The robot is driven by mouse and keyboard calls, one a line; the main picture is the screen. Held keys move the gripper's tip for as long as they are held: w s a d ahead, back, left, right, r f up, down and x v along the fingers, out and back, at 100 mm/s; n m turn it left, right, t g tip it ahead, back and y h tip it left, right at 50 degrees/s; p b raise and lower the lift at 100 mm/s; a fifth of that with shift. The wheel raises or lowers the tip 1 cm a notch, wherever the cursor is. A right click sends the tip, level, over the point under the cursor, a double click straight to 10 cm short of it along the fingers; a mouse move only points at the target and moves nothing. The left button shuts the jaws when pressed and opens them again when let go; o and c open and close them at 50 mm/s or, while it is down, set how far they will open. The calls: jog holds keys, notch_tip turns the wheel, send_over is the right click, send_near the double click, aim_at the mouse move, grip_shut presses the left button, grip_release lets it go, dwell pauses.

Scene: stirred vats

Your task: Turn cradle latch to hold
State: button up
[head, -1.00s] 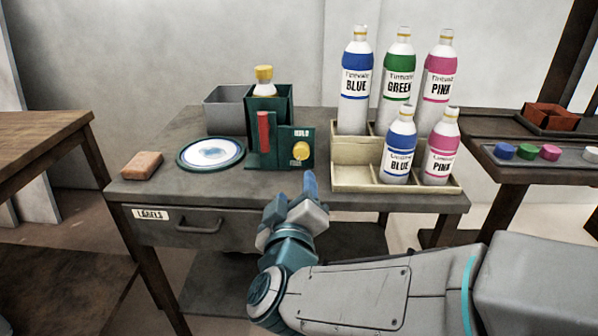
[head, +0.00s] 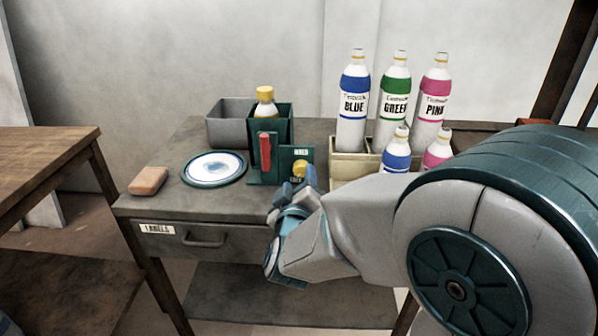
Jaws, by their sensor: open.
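The dark green cradle (head: 285,122) stands on the grey table and holds a yellow-capped bottle (head: 265,101). A red upright bar (head: 265,149) is on its front left. On its front right is a panel (head: 285,158) with a HOLD label (head: 301,152) at the top and a yellow knob (head: 299,166), the likely latch. A lower label is too small to read surely. My gripper (head: 299,180) is open, just in front of and below the knob, partly covering the panel's lower right. I cannot tell whether it touches the knob.
A white-blue plate (head: 213,168) and a brown block (head: 148,181) lie left of the cradle. A grey bin (head: 230,122) stands behind. The beige rack (head: 348,168) with several bottles is close on the right, partly hidden by my arm.

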aim_at(300, 171)
jog(key=shift+w+d+b, duration=0.1)
jog(key=shift+w+b, duration=0.3)
jog(key=shift+w, duration=1.55)
jog(key=c, duration=1)
jog(key=shift+o, duration=0.2)
